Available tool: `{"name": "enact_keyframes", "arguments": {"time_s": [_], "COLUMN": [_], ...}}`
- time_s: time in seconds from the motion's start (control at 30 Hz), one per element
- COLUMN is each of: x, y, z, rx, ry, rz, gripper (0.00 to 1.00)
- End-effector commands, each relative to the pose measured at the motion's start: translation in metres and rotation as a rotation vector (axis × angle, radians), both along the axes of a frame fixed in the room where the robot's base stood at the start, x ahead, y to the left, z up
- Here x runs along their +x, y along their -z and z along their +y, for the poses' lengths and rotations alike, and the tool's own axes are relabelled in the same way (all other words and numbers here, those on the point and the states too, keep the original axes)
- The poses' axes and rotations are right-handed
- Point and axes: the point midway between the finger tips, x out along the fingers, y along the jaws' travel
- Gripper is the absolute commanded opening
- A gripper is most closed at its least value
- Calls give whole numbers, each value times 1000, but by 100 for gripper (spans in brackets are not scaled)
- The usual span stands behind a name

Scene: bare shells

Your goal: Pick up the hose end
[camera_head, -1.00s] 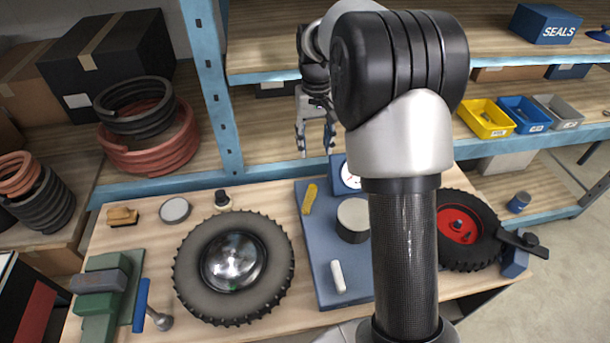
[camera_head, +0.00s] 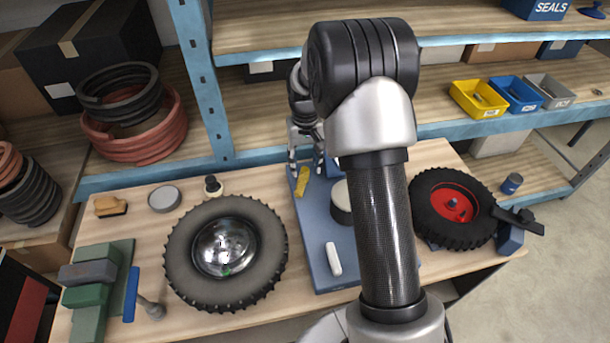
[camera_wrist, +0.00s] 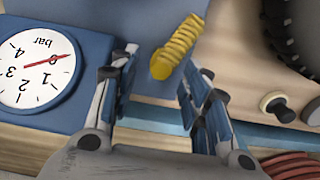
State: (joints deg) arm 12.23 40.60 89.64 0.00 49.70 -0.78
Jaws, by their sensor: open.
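The hose end is a short yellow ribbed piece (camera_head: 302,181) lying on the blue board (camera_head: 312,222) on the workbench. In the wrist view the yellow hose end (camera_wrist: 178,47) lies beyond and between the fingertips, its smooth rounded end toward me. My gripper (camera_head: 306,168) is over the back edge of the blue board, close to the hose end. In the wrist view my gripper (camera_wrist: 160,75) is open, with nothing between its fingers. I cannot tell how high the fingertips are above the board.
A pressure gauge (camera_wrist: 38,68) stands left of the fingers in the wrist view. On the board are a dark round can with a grey top (camera_head: 341,200) and a white stick (camera_head: 333,259). A tyre (camera_head: 187,272) lies left; a red-hubbed wheel (camera_head: 425,212) stands right. A blue shelf post (camera_head: 199,80) rises behind.

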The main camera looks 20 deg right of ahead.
Motion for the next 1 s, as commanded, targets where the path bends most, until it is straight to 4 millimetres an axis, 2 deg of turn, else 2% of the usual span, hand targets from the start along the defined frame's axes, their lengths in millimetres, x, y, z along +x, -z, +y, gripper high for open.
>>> {"name": "enact_keyframes", "arguments": {"time_s": [0.03,0.1,0.2,0.43,1.0], "x": [-1,-1,-1,0,-1], "y": [12,23,33,33,33], "z": [1,1,1,1,1], "rx": [1,1,0,0,0], "ry": [-1,0,0,0,0], "rz": [5,4,2,0,1], "gripper": [43,43,43,43,5]}}
